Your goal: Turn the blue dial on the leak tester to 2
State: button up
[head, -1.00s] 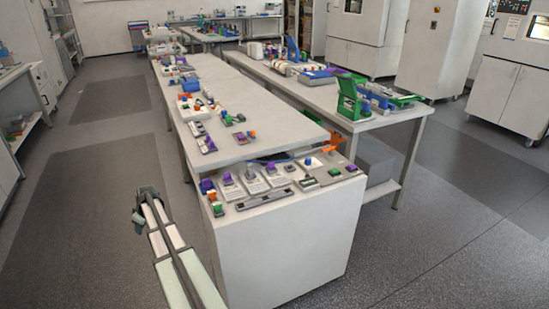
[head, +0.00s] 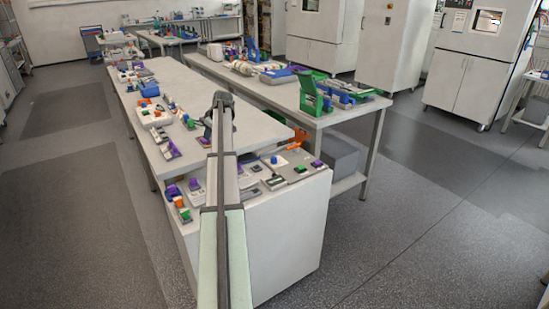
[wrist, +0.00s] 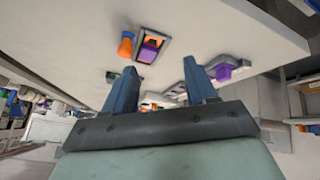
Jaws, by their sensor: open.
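My gripper (wrist: 161,68) is open in the wrist view. Its two blue fingers stand apart with nothing held between them. Beyond them is a pale tabletop with small devices. A small blue knob (head: 273,159) sits on a pale panel on the near cabinet, right of my arm. I cannot tell whether it is the leak tester's dial, and no numbers are readable. My arm hides part of the cabinet top.
The near white cabinet (head: 285,225) carries several small devices. The long bench (head: 185,85) behind holds more along its left side. A second bench (head: 345,112) with a green stand (head: 312,92) is at right. The wrist view shows an orange knob (wrist: 126,45) and purple block (wrist: 150,50).

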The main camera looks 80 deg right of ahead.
jog(key=s+d+m+g, duration=0.1)
jog(key=s+d+m, duration=0.15)
jog(key=s, duration=1.35)
jog(key=m+y, duration=0.1)
jog(key=m, duration=0.1)
send_near(274, 157)
jog(key=shift+g, duration=0.4)
jog(key=x, duration=0.9)
jog(key=shift+w+a, duration=0.15)
jog(key=shift+w, duration=0.15)
jog(key=shift+c, duration=0.3)
jog(key=c, duration=1)
